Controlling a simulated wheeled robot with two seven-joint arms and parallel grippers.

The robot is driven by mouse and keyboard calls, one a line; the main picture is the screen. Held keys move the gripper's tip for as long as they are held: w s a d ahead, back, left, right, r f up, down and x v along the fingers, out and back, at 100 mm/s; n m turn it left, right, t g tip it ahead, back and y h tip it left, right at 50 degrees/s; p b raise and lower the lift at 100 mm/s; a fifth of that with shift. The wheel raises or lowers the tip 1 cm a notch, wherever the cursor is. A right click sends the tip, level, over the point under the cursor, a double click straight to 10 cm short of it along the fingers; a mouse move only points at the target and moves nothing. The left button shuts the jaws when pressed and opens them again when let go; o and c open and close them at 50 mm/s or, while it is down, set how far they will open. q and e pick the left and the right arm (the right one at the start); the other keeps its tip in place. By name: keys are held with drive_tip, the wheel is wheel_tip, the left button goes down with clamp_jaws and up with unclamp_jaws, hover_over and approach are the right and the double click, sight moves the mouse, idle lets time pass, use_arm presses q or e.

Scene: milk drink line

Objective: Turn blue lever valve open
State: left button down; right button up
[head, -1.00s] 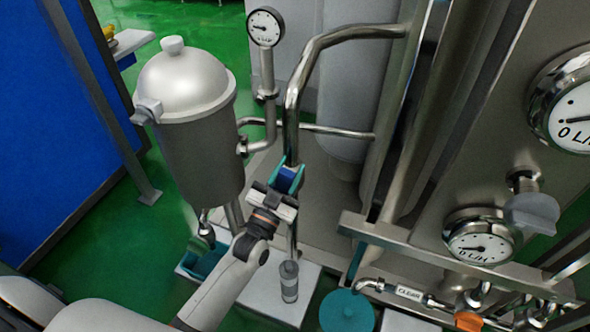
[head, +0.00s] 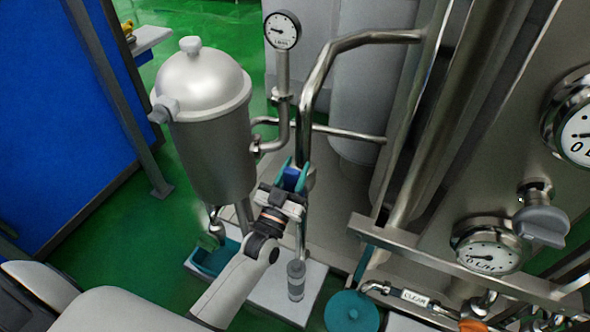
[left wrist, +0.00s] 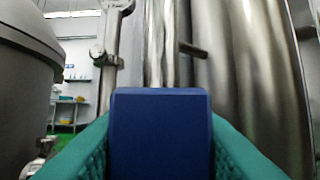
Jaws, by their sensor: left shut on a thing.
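The blue lever (head: 290,179) of the valve sits on the steel pipe right of the domed tank. My left gripper (head: 294,178) is shut on it, with one teal finger on each side. In the left wrist view the blue lever (left wrist: 160,135) fills the space between the teal fingers (left wrist: 160,150), close against both. The valve body behind the lever is mostly hidden by the lever and gripper. My right gripper is in neither view.
A domed steel tank (head: 205,110) stands to the left. A pressure gauge (head: 282,30) rises behind the lever. Steel pipes and a panel with gauges (head: 486,246) crowd the right. A teal tray (head: 203,262) and teal round lid (head: 352,312) lie low in front.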

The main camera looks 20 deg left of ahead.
use_arm(q)
drive_tip(key=c, duration=1)
unclamp_jaws()
drive_tip(key=shift+o, duration=0.2)
drive_tip(key=v, duration=1.2)
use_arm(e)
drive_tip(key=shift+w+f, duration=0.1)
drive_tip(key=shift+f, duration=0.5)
use_arm(q)
drive_tip(key=shift+f, duration=0.15)
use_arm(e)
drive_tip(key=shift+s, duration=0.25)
